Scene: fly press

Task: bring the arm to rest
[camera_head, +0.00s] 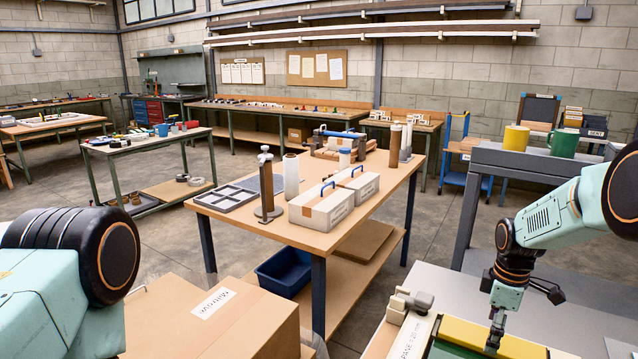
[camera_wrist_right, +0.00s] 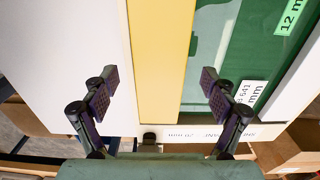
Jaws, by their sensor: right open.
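My right arm (camera_head: 555,215) reaches in from the right edge of the head view, its forearm pointing left and its wrist hanging down. My right gripper (camera_head: 522,318) is open, with its fingers spread above the bench at the lower right. In the wrist view the two fingers (camera_wrist_right: 160,85) stand wide apart with nothing between the pads.
A grey stand with a yellow mug (camera_head: 516,138) and a green mug (camera_head: 564,143) stands behind my right arm. A cardboard box (camera_head: 225,320) is at the lower front. A wooden table (camera_head: 300,235) with white toolboxes fills the middle. Floor shows between tables.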

